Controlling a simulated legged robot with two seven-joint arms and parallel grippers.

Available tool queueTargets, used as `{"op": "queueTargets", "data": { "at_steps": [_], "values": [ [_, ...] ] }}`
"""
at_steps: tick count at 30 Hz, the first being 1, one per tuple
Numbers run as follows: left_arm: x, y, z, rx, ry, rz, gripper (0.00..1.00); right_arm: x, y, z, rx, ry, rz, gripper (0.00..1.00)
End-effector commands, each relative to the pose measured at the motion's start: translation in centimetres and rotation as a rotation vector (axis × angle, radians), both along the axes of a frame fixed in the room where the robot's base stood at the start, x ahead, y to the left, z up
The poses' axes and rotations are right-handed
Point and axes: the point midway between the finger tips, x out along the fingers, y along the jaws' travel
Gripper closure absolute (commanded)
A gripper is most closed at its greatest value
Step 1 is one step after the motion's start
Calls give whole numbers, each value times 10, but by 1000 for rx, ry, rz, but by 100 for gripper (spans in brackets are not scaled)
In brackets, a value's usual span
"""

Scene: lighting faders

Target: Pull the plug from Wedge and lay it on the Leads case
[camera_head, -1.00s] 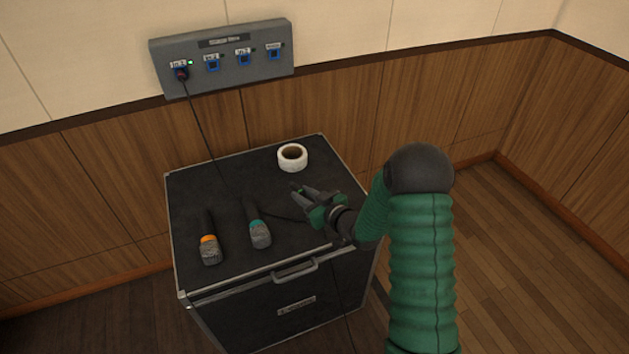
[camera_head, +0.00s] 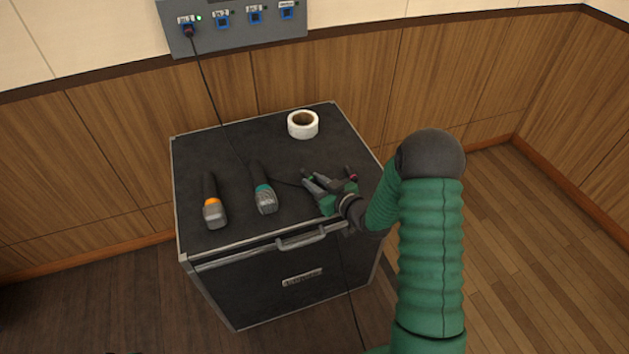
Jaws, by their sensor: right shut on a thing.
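My right gripper (camera_head: 311,180) is low over the front right part of the black Leads case (camera_head: 290,146), reaching in from the right. It is shut on a small dark plug with a green mark (camera_head: 309,178), mostly hidden by the fingers. A thin dark cable runs from this spot left, behind the teal-banded microphone. I cannot tell whether the plug touches the case top. The grey wall panel (camera_head: 238,39) is cut off at the top. Its right-hand socket (camera_head: 287,13), with an unreadable label, is empty. My left gripper is out of view.
A teal-banded microphone (camera_head: 264,198), an orange-banded microphone (camera_head: 213,212) and a white tape roll (camera_head: 302,124) are on the case. A plug (camera_head: 188,29) with a hanging cable sits in the left socket.

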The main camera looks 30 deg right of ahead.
Motion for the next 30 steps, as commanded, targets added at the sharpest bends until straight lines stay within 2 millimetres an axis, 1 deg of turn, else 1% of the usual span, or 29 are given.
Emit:
{"op": "queueTargets", "data": {
  "at_steps": [2, 9, 10, 15, 16, 23, 25, 28, 30],
  "values": [
    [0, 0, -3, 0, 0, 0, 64, 0, 0, -4, 0, -1, 0, 100],
    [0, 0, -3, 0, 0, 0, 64, 0, 0, -4, -1, 0, 0, 100],
    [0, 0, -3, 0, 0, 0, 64, 0, 0, -4, -1, 0, 0, 75],
    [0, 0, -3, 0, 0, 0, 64, 0, 0, -4, -1, 0, 0, 53],
    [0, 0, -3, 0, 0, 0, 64, 0, 0, -4, -1, 0, 0, 51],
    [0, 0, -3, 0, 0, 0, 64, 0, 0, -4, -1, 0, -1, 51],
    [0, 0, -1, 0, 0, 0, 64, -4, -1, -2, 0, 1, -1, 51],
    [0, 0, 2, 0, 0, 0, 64, -17, -2, 3, -1, 1, -2, 51],
    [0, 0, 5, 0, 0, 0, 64, -34, -4, 8, 0, 2, -4, 51]
  ]
}}
